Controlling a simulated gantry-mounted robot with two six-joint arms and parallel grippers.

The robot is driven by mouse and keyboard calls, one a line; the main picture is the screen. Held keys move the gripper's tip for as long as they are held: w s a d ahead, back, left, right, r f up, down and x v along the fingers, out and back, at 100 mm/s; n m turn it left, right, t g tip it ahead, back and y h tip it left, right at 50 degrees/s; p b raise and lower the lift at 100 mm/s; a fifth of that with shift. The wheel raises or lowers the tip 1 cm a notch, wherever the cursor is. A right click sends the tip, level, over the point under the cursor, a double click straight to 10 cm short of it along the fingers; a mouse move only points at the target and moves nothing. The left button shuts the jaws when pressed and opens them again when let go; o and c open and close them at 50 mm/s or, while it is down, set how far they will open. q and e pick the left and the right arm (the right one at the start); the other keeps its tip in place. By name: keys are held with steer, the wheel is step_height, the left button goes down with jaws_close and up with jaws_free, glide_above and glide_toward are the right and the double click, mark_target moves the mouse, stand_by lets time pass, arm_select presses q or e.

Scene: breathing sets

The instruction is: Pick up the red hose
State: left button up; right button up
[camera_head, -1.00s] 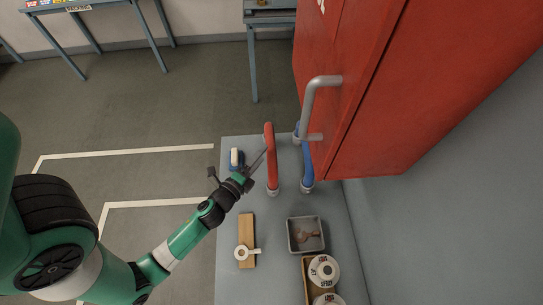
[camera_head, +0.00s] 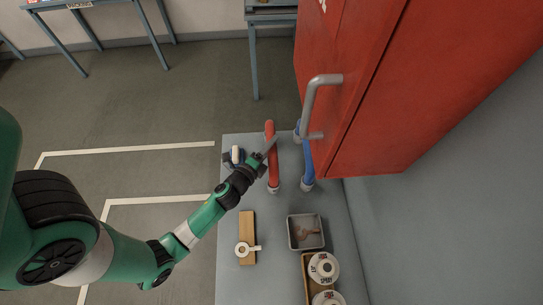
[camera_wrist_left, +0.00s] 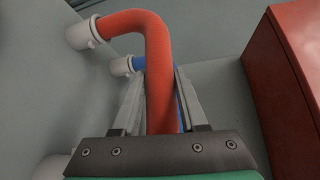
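The red hose (camera_head: 272,168) stands on the grey bench (camera_head: 232,200) in the head view, with white-grey end fittings. In the left wrist view the red hose (camera_wrist_left: 148,50) bends over and runs down between the two fingers of my left gripper (camera_wrist_left: 160,95). The fingers stand on either side of it, with a gap visible at least on the left. In the head view my left gripper (camera_head: 268,150) is at the hose's upper part, and its fingers are partly hidden there. My right gripper is not in view.
A blue hose (camera_head: 308,165) stands right of the red one, close to the red cabinet (camera_head: 375,120) with its grey handle (camera_head: 312,105). A grey tray (camera_head: 291,236), a wooden piece (camera_head: 247,225) and white-lidded cans (camera_head: 323,268) are nearer. A blue-white item (camera_head: 237,153) lies left.

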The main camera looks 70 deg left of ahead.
arm_select(q)
jaws_close()
steer(key=shift+r, duration=0.1)
stand_by(0.9)
